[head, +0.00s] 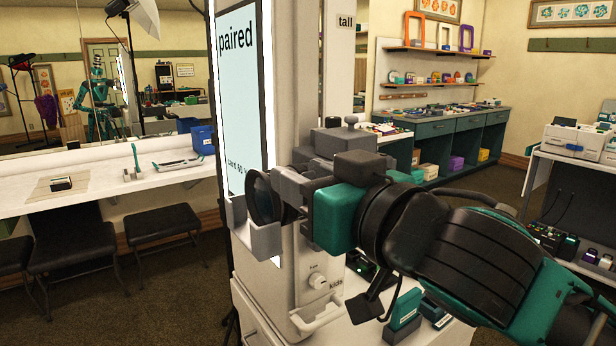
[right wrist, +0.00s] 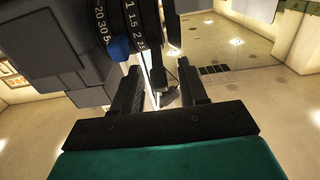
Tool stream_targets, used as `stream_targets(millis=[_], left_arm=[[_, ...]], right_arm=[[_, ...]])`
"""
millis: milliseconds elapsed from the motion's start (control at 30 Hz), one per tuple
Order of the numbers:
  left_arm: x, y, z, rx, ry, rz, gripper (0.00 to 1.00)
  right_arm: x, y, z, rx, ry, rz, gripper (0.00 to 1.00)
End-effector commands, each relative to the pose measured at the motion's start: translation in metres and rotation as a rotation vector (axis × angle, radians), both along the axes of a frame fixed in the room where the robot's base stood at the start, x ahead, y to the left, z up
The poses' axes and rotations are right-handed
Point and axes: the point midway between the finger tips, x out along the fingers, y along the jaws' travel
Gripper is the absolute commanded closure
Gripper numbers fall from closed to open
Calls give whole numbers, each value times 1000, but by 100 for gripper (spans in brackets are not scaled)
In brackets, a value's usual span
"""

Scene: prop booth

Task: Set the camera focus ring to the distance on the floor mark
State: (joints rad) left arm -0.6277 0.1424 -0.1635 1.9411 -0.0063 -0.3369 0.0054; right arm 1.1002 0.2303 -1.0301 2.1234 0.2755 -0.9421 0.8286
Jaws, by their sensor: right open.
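The camera lens (head: 262,198) is dark and round, on the grey camera housing of the booth column. In the right wrist view a dark ring (right wrist: 143,28) carries white numbers 1, 1.5, 2 and a partly hidden one. A second band (right wrist: 102,25) reads 20, 30 and a cut-off number. A blue mark (right wrist: 120,48) sits beside them. A dark tab (right wrist: 158,80) hangs from the ring, between the fingers. My right gripper (right wrist: 158,92) is open around this tab; contact cannot be told. My left gripper is out of view. No readable floor mark shows.
My right arm hides part of the booth column. A lit panel (head: 238,80) reads "paired". A knob (head: 317,281) and a small tray (head: 318,316) stick out below the camera. A white counter (head: 105,178) with stools stands left. Carpeted floor (head: 170,280) between is clear.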

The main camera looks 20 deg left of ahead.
Motion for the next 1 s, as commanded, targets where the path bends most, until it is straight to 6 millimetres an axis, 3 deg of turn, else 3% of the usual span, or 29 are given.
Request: stream_targets(millis=[67, 500, 1000], left_arm=[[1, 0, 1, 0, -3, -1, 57], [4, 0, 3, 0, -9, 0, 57], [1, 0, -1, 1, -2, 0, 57]], right_arm=[[0, 0, 0, 0, 0, 0, 59], [0, 0, 0, 0, 0, 0, 100], [0, -2, -1, 3, -1, 0, 100]])
